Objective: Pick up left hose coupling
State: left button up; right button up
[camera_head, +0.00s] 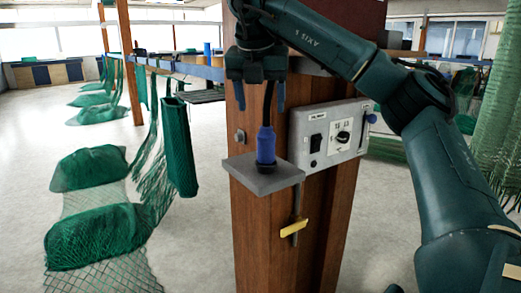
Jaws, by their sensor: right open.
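A blue hose coupling (266,145) stands upright on a small grey shelf (262,179) fixed to a wooden post, with a dark hose rising from its top. It is the only coupling I can make out. My right gripper (263,104) is above it, pointing down, with its two blue-grey fingers apart on either side of the hose. The fingertips are above the coupling's body, and I see no contact with it. My left gripper is not in view.
A grey control box (329,136) with a switch and knob is mounted on the wooden post (258,235), right of the shelf. A yellow handle (294,228) sits below. Green nets (94,232) lie on the floor at left, and a rolled net (178,147) hangs nearby.

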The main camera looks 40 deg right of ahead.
aim_at(264, 128)
jog(key=x, duration=0.7)
jog(key=shift+s+f, duration=0.1)
jog(key=shift+f, duration=0.05)
jog(key=x, duration=0.5)
jog(key=shift+s+d, duration=0.1)
jog(key=shift+d, duration=0.1)
jog(key=c, duration=1.4)
